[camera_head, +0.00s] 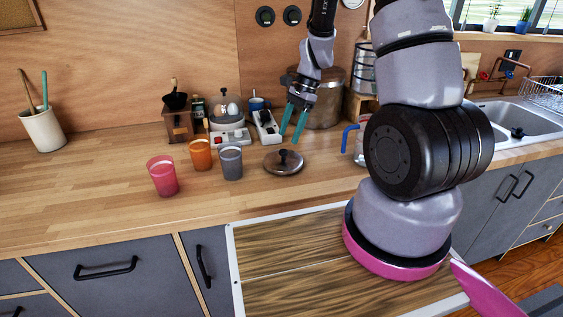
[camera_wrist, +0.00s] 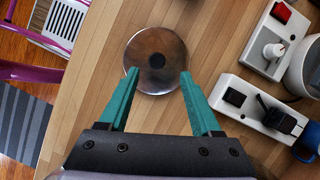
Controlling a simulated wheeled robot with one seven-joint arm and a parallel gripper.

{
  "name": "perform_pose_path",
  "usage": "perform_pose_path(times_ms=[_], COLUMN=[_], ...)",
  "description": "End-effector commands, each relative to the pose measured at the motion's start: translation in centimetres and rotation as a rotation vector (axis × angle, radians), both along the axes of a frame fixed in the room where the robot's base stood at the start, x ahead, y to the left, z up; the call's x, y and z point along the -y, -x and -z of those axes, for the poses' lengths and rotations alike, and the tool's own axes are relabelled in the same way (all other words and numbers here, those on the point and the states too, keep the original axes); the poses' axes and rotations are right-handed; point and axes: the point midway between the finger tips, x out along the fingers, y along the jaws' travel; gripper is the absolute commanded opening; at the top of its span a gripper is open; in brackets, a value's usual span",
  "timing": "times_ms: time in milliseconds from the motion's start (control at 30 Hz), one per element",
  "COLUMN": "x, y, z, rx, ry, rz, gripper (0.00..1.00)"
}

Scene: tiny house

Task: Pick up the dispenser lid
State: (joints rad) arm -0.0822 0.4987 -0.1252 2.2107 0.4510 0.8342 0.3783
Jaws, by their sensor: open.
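The dispenser lid (camera_head: 284,162) is a round, shiny metal disc with a dark knob on top. It lies on the wooden counter, right of the grey cup. In the wrist view the lid (camera_wrist: 155,58) is just beyond my fingertips, its dark knob lying between the lines of the two fingers. My gripper (camera_head: 293,138) has teal fingers and points down above the lid, just above its knob in the head view. The gripper (camera_wrist: 158,72) is open with nothing between its fingers. The exact height of the fingertips above the lid is hard to tell.
Pink (camera_head: 162,176), orange (camera_head: 201,154) and grey (camera_head: 230,161) cups stand left of the lid. A blue-handled jug (camera_head: 358,145) is to the right. The counter's front is clear.

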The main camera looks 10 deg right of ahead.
Motion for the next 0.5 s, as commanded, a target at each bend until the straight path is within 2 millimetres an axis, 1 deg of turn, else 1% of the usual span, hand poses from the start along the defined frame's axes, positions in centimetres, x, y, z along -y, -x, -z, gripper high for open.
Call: perform_pose_path(times_ms=[167, 300, 400, 500], x=[-0.5, -1.3, -1.8, -2.0], y=[0.4, 1.1, 1.2, 1.3], z=[1.3, 3.3, 4.5, 5.0], rx=[-0.002, -0.003, -0.002, -0.001], ry=[0.000, 0.000, 0.000, 0.000], rz=[-0.001, 0.000, -0.001, 0.000], gripper=[0.65, 0.65, 0.65, 0.65])
